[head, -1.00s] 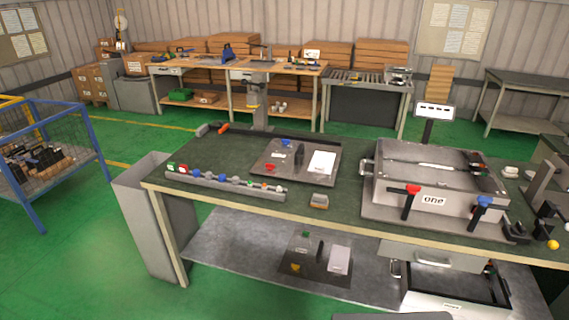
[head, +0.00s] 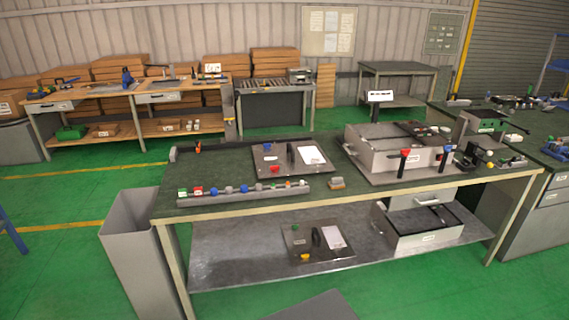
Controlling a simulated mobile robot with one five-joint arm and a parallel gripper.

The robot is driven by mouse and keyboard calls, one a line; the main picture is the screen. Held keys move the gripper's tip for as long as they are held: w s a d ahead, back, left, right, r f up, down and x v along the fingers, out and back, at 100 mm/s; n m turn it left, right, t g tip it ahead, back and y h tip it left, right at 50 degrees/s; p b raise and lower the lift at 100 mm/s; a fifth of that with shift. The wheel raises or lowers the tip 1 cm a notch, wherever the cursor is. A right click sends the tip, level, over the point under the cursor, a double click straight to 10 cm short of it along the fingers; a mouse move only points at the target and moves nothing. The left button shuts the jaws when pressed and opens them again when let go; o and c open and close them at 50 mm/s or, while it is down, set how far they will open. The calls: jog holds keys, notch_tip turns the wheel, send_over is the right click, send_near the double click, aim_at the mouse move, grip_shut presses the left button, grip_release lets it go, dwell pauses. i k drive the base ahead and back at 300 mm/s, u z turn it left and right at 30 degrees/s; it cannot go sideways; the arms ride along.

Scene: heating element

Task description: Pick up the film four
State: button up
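I cannot make out a film marked four. The green-topped workbench (head: 225,205) stands in front of me. On it lie a dark plate with a black handle and white sheet (head: 265,165), a long rack (head: 215,196) with several small coloured pieces, and an open metal box (head: 382,160) with a red and a blue handle. A similar plate (head: 297,236) lies on the lower shelf, beside an open drawer-like box (head: 425,243). Their labels are too small to read now. My gripper is not in view.
A grey bin (head: 135,228) stands at the bench's left end. Wooden benches (head: 185,87) and stacked boxes line the back wall. Another workbench (head: 515,120) stands at the right. The green floor (head: 60,270) is clear at the front left.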

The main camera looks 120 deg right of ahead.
aim_at(311, 155)
jog(key=u, duration=0.1)
jog(key=i, duration=0.6)
jog(key=z, duration=3.7)
jog(key=i, duration=0.7)
jog(key=z, duration=0.05)
